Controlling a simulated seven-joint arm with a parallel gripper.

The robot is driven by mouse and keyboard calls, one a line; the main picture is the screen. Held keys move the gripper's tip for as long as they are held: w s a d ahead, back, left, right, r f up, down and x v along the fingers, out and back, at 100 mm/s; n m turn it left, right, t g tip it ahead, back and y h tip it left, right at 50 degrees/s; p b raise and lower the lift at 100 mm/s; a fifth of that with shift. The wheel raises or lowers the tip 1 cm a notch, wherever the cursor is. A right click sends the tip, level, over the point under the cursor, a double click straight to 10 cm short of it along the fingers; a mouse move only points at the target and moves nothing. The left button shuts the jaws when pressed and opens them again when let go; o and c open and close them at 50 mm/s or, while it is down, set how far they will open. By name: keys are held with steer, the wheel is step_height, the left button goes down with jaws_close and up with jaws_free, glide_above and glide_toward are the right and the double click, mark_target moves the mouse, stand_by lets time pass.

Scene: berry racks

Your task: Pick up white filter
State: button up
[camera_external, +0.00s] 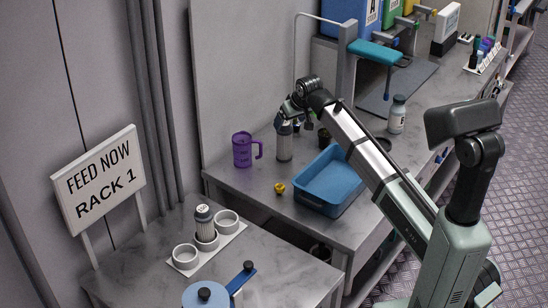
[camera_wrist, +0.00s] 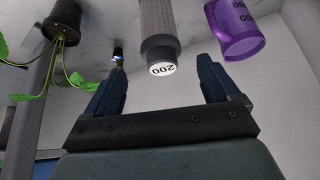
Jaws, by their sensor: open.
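A pale grey-white ribbed filter (camera_external: 284,145) stands upright on the rear bench, below my gripper (camera_external: 290,112). In the wrist view the filter (camera_wrist: 158,22) has a dark grey cap with a white disc marked "200". It lies between the two dark blue fingers of my gripper (camera_wrist: 160,72), just beyond their tips. The fingers are apart and nothing is held. Another ribbed filter (camera_external: 205,225) with a dark cap and white label stands in the white rack (camera_external: 238,238) on the front table.
A purple mug (camera_external: 242,150) stands close left of the filter; it also shows in the wrist view (camera_wrist: 236,28). A blue bin (camera_external: 331,180) and yellow piece (camera_external: 279,188) lie nearby. A potted plant (camera_wrist: 64,15) is on the filter's other side. A white bottle (camera_external: 397,115) stands farther right.

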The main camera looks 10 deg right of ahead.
mark_target(286, 124)
steer(key=shift+x, duration=3.2)
steer(key=shift+a+r, duration=0.1)
steer(key=c, duration=1.4)
